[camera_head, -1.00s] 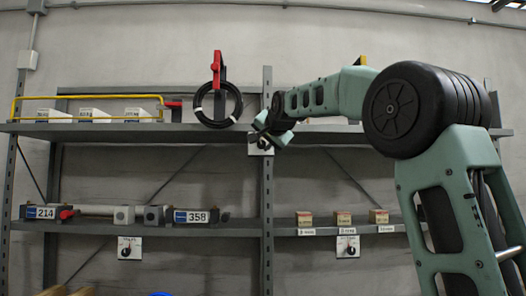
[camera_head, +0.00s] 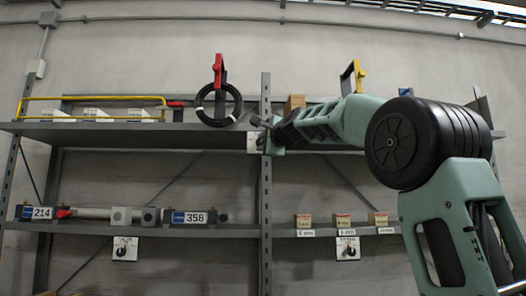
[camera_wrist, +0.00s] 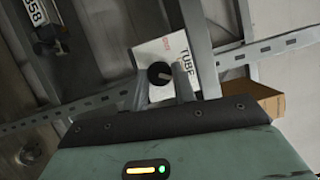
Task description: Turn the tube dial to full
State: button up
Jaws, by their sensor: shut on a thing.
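The tube dial is a black round knob (camera_wrist: 158,73) on a white plate (camera_wrist: 178,48) marked TUBE, fixed at a shelf upright. In the wrist view the two fingers of my gripper (camera_wrist: 160,84) are shut on the knob, one on each side. A pale pointer line shows on the knob; I cannot read which mark it points at. In the head view my gripper (camera_head: 262,130) is at the middle upright, by the upper shelf, and mostly hides the knob. Part of the white plate (camera_head: 251,143) shows to its left.
Two other dials hang under the lower shelf, left (camera_head: 125,248) and right (camera_head: 348,247). A black cable coil (camera_head: 219,104) hangs left of my gripper. A cardboard box (camera_head: 294,103) stands on the upper shelf just right of it. Small boxes (camera_head: 342,221) sit on the lower shelf.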

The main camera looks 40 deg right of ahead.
jog(key=m+b, duration=0.1)
jog(key=m, duration=0.1)
jog(key=m+t+h+b, duration=0.1)
jog(key=m, duration=0.1)
jog(key=m+b, duration=0.1)
jog(key=shift+f+m+t+h+b, duration=0.3)
jog(key=shift+f+m+t+b, duration=0.05)
jog(key=shift+m+t, duration=0.05)
dwell(0.3)
jog(key=o, duration=1)
jog(key=shift+r, duration=0.1)
jog(key=b+v, duration=0.3)
jog(key=v, duration=1.4)
jog(key=shift+s+a+b, duration=0.15)
jog(key=shift+b, duration=0.25)
